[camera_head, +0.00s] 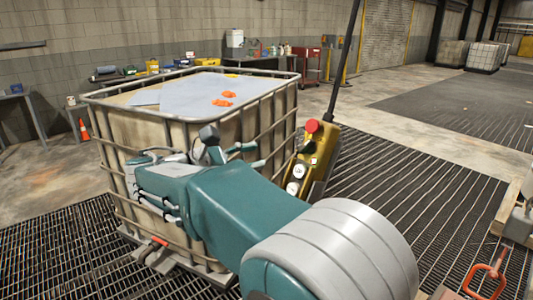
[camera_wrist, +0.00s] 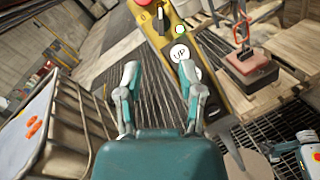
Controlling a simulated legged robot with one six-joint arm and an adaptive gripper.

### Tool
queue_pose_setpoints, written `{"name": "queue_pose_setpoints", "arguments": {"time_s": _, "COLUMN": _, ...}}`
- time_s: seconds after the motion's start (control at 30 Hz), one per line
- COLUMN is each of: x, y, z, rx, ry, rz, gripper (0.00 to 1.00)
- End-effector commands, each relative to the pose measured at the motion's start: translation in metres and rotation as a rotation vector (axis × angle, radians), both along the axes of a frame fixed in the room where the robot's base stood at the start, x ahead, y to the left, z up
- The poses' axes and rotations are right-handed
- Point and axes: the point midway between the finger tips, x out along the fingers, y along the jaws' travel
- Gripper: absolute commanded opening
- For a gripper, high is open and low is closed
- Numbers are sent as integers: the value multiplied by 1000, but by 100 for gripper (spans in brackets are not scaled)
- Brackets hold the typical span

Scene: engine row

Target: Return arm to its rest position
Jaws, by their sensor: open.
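My arm stretches forward in the head view, with my gripper (camera_head: 230,148) at its far end in front of a caged tank. In the wrist view my gripper (camera_wrist: 158,80) shows two fingers spread apart with nothing between them. A yellow pendant (camera_head: 318,155) with a red button hangs from a dark cable just right of my gripper. In the wrist view the pendant (camera_wrist: 172,30) is beyond the fingertips, with a white button marked UP. I cannot tell how far the fingers are from it; they do not grip it.
The caged tank (camera_head: 285,105) stands close to my arm, with orange pieces (camera_head: 222,102) and pale sheets on top. Floor grating (camera_head: 400,200) is open to the right. A red hook (camera_head: 487,275) is at the lower right.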

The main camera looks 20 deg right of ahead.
Motion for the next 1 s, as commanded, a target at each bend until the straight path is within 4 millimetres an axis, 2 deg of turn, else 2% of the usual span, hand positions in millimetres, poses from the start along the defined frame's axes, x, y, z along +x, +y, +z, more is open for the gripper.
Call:
{"name": "queue_pose_setpoints", "arguments": {"time_s": 0.3, "x": -1, "y": 1, "z": 0, "rx": 2, "ry": -1, "rz": -1, "gripper": 49}}
{"name": "queue_pose_setpoints", "arguments": {"time_s": 0.43, "x": -12, "y": -15, "z": -6, "rx": 81, "ry": -15, "rz": -6, "gripper": 49}}
{"name": "queue_pose_setpoints", "arguments": {"time_s": 0.6, "x": -55, "y": -57, "z": -37, "rx": 378, "ry": -96, "rz": -38, "gripper": 49}}
{"name": "queue_pose_setpoints", "arguments": {"time_s": 0.7, "x": -85, "y": -71, "z": -61, "rx": 577, "ry": -177, "rz": -74, "gripper": 49}}
{"name": "queue_pose_setpoints", "arguments": {"time_s": 0.87, "x": -132, "y": -74, "z": -99, "rx": 890, "ry": -348, "rz": -163, "gripper": 49}}
{"name": "queue_pose_setpoints", "arguments": {"time_s": 1.0, "x": -168, "y": -64, "z": -128, "rx": 1155, "ry": -535, "rz": -269, "gripper": 49}}
